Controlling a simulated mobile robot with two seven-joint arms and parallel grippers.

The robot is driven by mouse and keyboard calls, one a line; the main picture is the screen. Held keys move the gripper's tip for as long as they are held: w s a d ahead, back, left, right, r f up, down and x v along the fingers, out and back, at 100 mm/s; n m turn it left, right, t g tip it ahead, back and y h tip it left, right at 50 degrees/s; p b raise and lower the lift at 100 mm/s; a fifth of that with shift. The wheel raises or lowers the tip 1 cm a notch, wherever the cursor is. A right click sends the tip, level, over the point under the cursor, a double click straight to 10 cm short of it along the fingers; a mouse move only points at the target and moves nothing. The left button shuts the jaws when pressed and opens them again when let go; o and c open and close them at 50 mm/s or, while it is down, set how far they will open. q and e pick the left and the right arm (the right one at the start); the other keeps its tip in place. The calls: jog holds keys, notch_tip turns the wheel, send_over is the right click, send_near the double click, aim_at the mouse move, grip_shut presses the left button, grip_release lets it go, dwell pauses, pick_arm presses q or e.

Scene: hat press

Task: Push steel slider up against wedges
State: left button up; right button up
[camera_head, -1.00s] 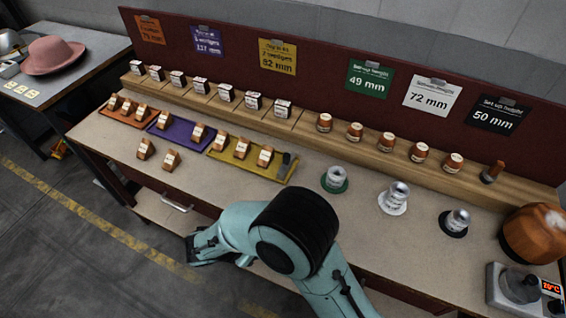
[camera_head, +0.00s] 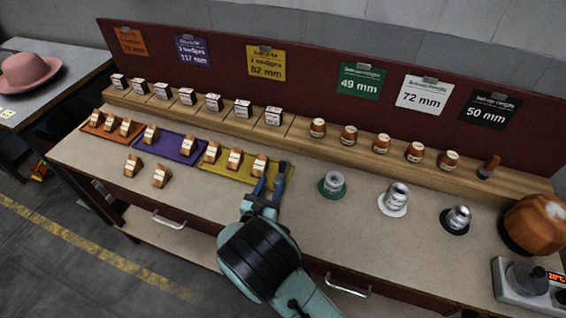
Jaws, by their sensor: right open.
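The yellow tray (camera_head: 221,170) lies on the bench and holds a row of wooden wedges, the rightmost wedge (camera_head: 260,166) near its right end. The dark steel slider (camera_head: 284,166) stands at the tray's right end, to the right of that wedge, partly hidden by a finger. My right gripper (camera_head: 270,184) is open at the tray's right end, its blue fingers pointing at the slider and the last wedge. Whether it touches the slider I cannot tell. My left gripper is not in view.
A purple tray (camera_head: 168,154) and an orange tray (camera_head: 98,133) with wedges lie to the left. Two loose wedges stand in front, one of them the front wedge (camera_head: 160,176). A metal cylinder on a green disc (camera_head: 333,192) stands to the right.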

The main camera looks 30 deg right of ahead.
aim_at(281, 166)
jog(key=x, duration=0.9)
jog(key=shift+w+d, duration=0.1)
jog(key=shift+d, duration=0.05)
jog(key=c, duration=0.8)
